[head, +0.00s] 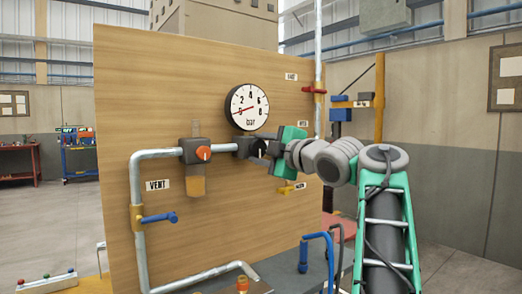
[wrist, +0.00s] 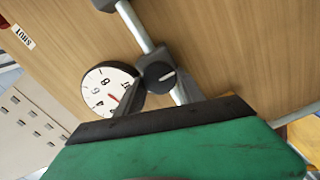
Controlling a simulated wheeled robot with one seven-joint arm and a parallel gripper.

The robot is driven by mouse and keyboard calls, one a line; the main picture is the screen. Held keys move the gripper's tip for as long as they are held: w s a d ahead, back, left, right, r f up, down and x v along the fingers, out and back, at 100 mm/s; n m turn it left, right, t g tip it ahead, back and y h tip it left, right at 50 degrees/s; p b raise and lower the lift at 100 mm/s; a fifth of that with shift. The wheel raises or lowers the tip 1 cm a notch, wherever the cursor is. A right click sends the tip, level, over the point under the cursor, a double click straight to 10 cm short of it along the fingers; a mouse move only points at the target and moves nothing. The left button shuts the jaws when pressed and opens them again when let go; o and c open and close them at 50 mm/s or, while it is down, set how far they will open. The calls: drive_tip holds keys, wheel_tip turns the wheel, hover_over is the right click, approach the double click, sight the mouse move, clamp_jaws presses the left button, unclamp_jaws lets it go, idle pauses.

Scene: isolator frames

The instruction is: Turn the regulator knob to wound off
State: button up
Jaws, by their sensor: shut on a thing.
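The regulator knob (wrist: 160,76) is black with a pale pointer line. In the wrist view it sits between the tips of my gripper (wrist: 157,88), which is shut on it. In the head view my gripper (head: 262,151) reaches the dark regulator body (head: 243,146) on the pipe from the right, and the knob is mostly hidden there. The round bar gauge (head: 246,107) is just above; its red needle points low left, near 0. The gauge also shows in the wrist view (wrist: 108,88), partly covered by a finger.
An orange knob (head: 203,153) sits on a unit with an amber bowl to the left. A blue lever (head: 158,218) is lower left by the VENT label. A red valve handle (head: 314,90) and a yellow one (head: 291,188) are near my arm. The wooden panel (head: 135,95) stands close behind.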

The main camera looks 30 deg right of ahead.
drive_tip(key=o, duration=1.3)
drive_tip(key=s, duration=0.7)
drive_tip(key=shift+s+d, duration=0.35)
drive_tip(key=shift+s, duration=0.05)
